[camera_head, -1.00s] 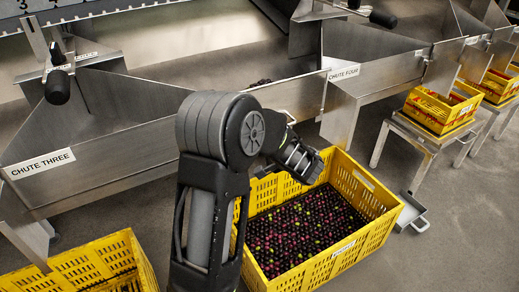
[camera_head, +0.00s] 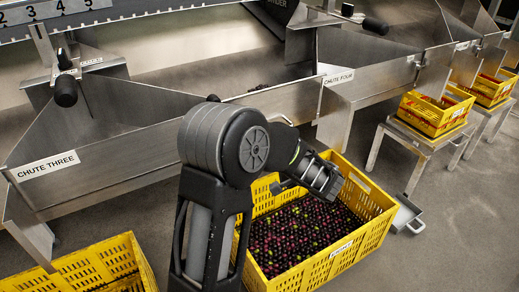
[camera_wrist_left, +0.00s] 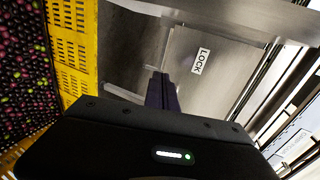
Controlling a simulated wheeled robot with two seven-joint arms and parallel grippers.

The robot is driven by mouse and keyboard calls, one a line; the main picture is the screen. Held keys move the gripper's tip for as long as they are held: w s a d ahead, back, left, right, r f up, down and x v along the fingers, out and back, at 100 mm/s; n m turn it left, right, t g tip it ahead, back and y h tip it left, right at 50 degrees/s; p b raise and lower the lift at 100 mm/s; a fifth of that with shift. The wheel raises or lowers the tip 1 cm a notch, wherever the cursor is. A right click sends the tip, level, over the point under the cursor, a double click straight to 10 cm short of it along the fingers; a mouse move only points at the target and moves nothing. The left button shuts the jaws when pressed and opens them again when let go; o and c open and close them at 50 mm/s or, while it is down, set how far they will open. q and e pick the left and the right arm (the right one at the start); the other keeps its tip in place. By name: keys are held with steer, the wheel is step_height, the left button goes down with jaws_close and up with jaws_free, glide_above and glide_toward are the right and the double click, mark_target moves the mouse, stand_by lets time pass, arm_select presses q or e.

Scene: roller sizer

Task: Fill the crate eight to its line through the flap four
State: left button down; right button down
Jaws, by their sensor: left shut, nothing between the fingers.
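A yellow crate (camera_head: 378,232) stands below chute four (camera_head: 292,100). It holds many dark purple and some green small fruits, below its rim; its label is too small to read, and no fill line can be made out. A steel plate (camera_head: 334,122) hangs at the chute's lower end; I cannot tell how far any flap stands open. My left gripper (camera_head: 332,186) is over the crate's back part. In the left wrist view its fingers (camera_wrist_left: 162,92) are shut and empty, pointing at a steel panel (camera_wrist_left: 215,85) marked LOCK. My right gripper is not in view.
Chute three (camera_head: 100,165) is at the left, with another yellow crate (camera_head: 95,265) below it. Smaller yellow crates (camera_head: 437,110) stand on steel stands at the right. A steel scoop or pan (camera_head: 405,215) lies beside the crate. Open grey floor lies at the right.

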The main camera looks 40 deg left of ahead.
arm_select(q)
steer(key=p+v, duration=0.1)
steer(key=v, duration=0.5)
steer(key=shift+r, duration=0.15)
